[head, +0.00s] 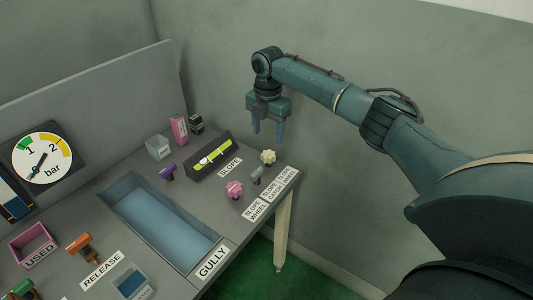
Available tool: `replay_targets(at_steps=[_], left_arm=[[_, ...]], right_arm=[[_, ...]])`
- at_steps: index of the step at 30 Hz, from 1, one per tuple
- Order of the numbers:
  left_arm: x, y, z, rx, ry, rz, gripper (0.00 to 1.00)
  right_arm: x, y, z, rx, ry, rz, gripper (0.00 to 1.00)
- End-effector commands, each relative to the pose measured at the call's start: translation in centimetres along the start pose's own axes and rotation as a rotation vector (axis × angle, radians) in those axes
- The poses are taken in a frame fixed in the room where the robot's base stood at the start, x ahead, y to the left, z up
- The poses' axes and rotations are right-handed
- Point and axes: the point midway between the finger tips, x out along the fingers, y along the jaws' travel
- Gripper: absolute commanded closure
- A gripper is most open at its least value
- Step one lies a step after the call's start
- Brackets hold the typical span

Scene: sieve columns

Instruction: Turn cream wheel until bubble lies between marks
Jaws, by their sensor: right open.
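The cream wheel (268,157) is a small knobbed wheel near the right end of the bench, beside the SLOPE label. The level (213,151) is a dark block with a yellow-green tube, set to the left of the cream wheel. A pale spot shows towards the tube's lower left, but the bubble and the marks are too small to tell apart. My right gripper (268,132) points down with its two fingers apart and empty. In the picture it is just above the cream wheel, with no visible contact. My left gripper is out of view.
A pink wheel (234,189) and a small grey lever (257,176) stand close to the cream wheel. A purple knob (168,172), a pink box (179,129) and a clear block (158,147) surround the level. A blue gully (160,220) is sunk into the bench.

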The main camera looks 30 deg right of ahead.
Motion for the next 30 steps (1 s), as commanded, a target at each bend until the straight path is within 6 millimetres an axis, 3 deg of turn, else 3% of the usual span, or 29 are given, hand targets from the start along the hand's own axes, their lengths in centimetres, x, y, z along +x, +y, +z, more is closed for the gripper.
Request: replay_targets(at_steps=[1,6,12,24,30], left_arm=[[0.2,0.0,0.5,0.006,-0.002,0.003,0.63],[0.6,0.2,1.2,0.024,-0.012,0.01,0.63],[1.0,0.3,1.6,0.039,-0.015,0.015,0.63],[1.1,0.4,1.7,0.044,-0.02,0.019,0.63],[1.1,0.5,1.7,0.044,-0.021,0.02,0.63]], right_arm=[[1.6,-0.1,0.0,0.001,0.001,-0.005,0.4],[4.9,0.0,0.0,0.001,0.0,-0.003,0.4],[7.5,0.0,-0.1,0.0,-0.001,-0.001,0.4],[8.2,0.0,0.0,0.0,-0.001,0.001,0.4],[8.2,0.0,0.0,0.0,-0.001,0.001,0.55]])
